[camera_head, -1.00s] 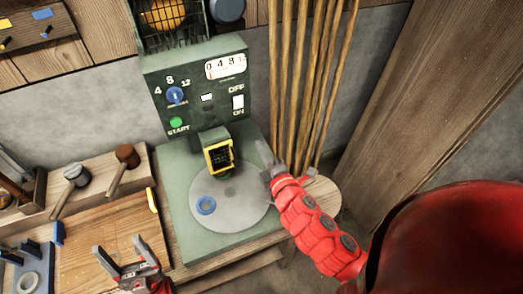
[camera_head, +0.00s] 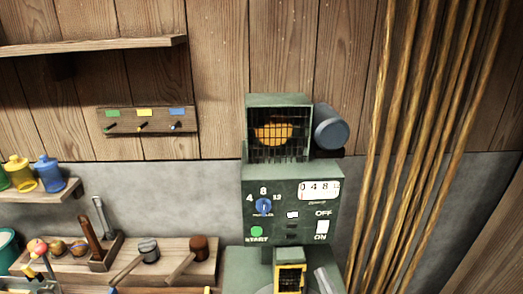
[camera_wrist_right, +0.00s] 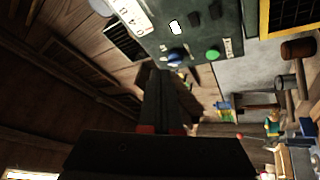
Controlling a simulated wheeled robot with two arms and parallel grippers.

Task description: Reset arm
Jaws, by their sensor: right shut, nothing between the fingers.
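My left gripper is out of view.
Several long wooden rods (camera_head: 425,140) stand upright at the right. Two mallets lie on a wooden rack (camera_head: 195,283) left of the machine. Shelves with coloured bottles (camera_head: 48,173) and a small peg board (camera_head: 147,120) are on the left wall.

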